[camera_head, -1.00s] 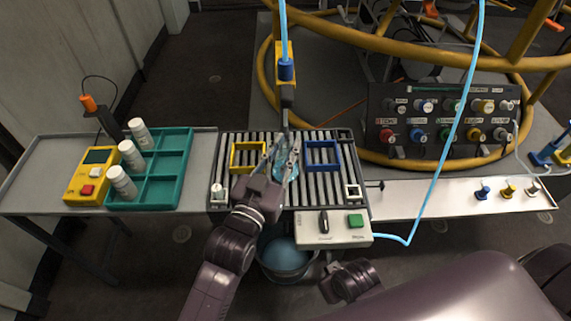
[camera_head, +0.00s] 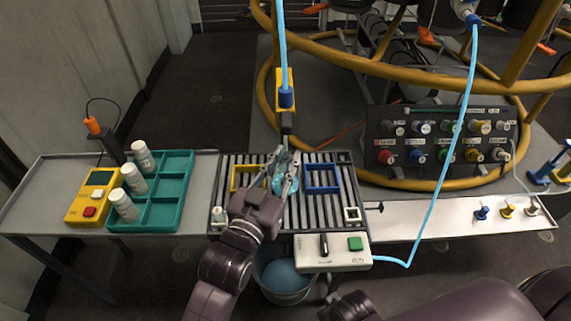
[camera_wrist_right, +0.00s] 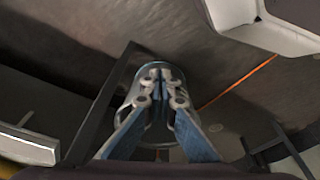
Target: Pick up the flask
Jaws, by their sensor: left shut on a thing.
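The flask (camera_head: 281,183) is a small clear vessel with light blue contents. It is over the slatted rack (camera_head: 320,208) in the head view, between the yellow and blue square frames. My left gripper (camera_head: 284,170) is shut on it, and its fingers hide part of the flask. I cannot tell whether the flask touches the slats. My right gripper (camera_wrist_right: 160,78) shows in the right wrist view with its fingertips together and nothing seen between them. A round bucket (camera_wrist_right: 133,98) shows behind the fingers.
A yellow frame (camera_head: 236,177) and a blue frame (camera_head: 323,190) flank the flask. A control box (camera_head: 312,262) is at the rack's front, above a bucket (camera_head: 262,287) of blue liquid. A teal tray (camera_head: 179,193) with white bottles stands left. A blue hose (camera_head: 434,211) hangs at right.

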